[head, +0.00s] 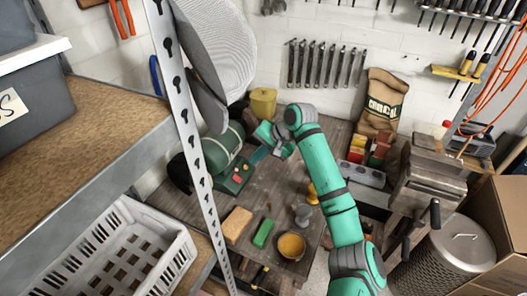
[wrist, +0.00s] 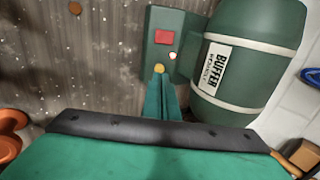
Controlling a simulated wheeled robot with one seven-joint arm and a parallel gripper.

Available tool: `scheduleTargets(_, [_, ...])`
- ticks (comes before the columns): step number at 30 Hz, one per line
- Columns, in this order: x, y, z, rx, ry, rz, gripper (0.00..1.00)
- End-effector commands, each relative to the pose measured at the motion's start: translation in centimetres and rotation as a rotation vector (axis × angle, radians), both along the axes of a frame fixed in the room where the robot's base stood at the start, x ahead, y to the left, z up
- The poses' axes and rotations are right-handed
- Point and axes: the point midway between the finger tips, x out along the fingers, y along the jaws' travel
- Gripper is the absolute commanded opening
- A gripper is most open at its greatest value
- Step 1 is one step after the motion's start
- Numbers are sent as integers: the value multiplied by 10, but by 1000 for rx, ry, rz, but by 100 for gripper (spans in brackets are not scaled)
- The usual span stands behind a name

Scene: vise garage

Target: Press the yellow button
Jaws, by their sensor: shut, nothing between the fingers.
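The yellow button (wrist: 159,68) is a small round dot on the green control box (wrist: 165,38) of the buffer machine (wrist: 255,55). In the wrist view, my gripper (wrist: 160,78) is shut and empty, and its fingertips lie just below the button in the picture. I cannot tell whether they touch it. A red square button (wrist: 164,37) and a small red-and-white round one (wrist: 172,56) sit on the same box. In the head view, my gripper (head: 257,156) is beside the buffer machine (head: 222,150), close to its control box (head: 232,182).
A perforated metal post (head: 190,130) stands in front of the bench. A vise (head: 430,175) is at the right.

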Motion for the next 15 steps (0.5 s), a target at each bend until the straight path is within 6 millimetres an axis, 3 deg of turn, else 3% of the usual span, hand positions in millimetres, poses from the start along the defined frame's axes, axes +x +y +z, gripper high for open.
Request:
scheduleTargets(6, [8, 14, -25, -1, 1, -1, 0])
scheduleTargets(15, [11, 23, -35, 1, 0, 4, 0])
